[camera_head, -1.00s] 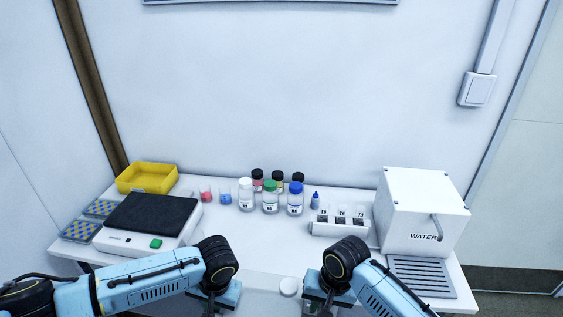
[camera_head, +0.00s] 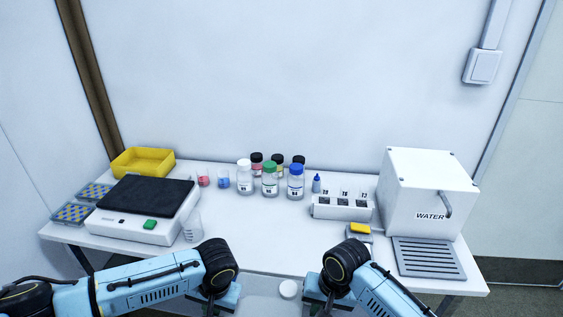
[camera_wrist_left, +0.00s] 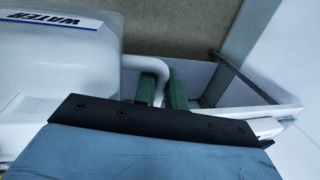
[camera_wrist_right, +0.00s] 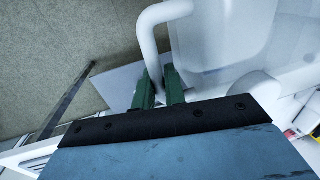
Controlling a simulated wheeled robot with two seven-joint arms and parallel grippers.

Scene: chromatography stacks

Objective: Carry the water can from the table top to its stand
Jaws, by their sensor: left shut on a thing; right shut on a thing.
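The water can (camera_head: 262,303) is a translucent whitish can with a round white cap, low in the middle of the head view, between my two grippers. Its WATER label shows on the can in the left wrist view (camera_wrist_left: 60,70). My left gripper (camera_wrist_left: 160,95) is shut on a white side handle (camera_wrist_left: 150,64). My right gripper (camera_wrist_right: 158,95) is shut on the opposite handle (camera_wrist_right: 147,40). Floor shows behind the handles in both wrist views, and the can is held at the table's near side. I cannot make out its stand.
A white WATER box (camera_head: 428,192) with a grille (camera_head: 428,257) stands at the right. The table's middle front is clear.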

